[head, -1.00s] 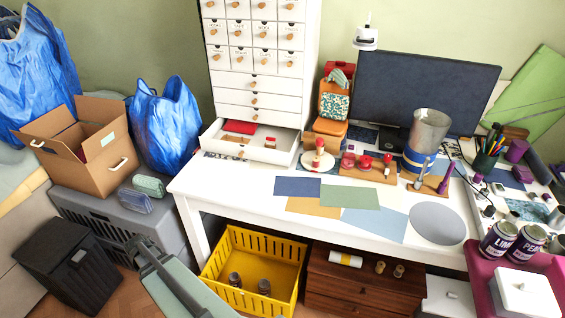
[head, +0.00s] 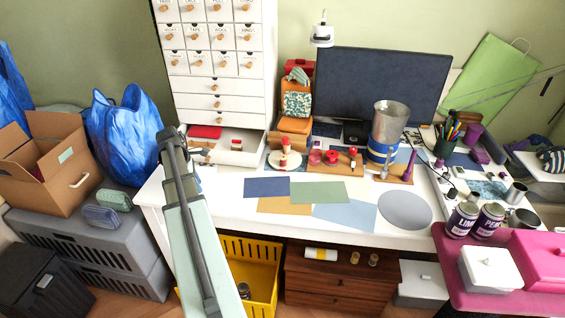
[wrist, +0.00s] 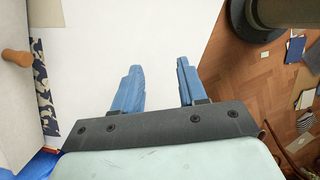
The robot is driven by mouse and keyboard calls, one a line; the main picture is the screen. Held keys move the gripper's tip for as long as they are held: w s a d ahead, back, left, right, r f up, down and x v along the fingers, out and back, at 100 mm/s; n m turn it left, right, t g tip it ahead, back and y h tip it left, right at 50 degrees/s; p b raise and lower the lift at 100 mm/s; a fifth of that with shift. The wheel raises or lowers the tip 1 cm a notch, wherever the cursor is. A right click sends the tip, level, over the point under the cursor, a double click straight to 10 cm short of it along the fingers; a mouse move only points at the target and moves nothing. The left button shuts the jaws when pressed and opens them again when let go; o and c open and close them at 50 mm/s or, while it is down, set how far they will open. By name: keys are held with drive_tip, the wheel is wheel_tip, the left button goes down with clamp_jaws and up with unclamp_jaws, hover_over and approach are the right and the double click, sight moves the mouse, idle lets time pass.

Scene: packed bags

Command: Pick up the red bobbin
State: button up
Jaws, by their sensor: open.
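Several small red-topped pieces show in the head view, and I cannot tell for sure which is the red bobbin. A red-and-white piece (head: 286,146) stands on a round white plate (head: 272,163). Red pieces (head: 331,157) stand on a wooden board to its right, and a small red-topped one (head: 237,144) is in the open drawer (head: 247,157). My gripper (wrist: 160,66) is open in the wrist view, with nothing between its blue fingers. It is over a plain white surface. My arm reaches the desk's left end, apart from the red pieces.
The open drawer juts over the desk (head: 230,207), and its wooden knob (wrist: 16,57) is at left in the wrist view. A tall drawer cabinet (head: 215,75), a monitor (head: 375,95) and a metal canister (head: 390,125) stand behind. Flat coloured sheets (head: 318,192) lie in front.

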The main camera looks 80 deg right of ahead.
drive_tip(key=s+d+r, duration=0.3)
drive_tip(key=s+d, duration=0.3)
drive_tip(key=s+d+r, duration=0.3)
drive_tip(key=s+d, duration=0.3)
drive_tip(key=d, duration=0.1)
drive_tip(key=g+h, duration=0.1)
approach(283, 158)
drive_tip(key=shift+m, duration=0.3)
drive_tip(key=x, duration=1)
drive_tip(key=shift+d+f, duration=0.35)
drive_tip(key=shift+d, duration=0.1)
drive_tip(key=c, duration=0.6)
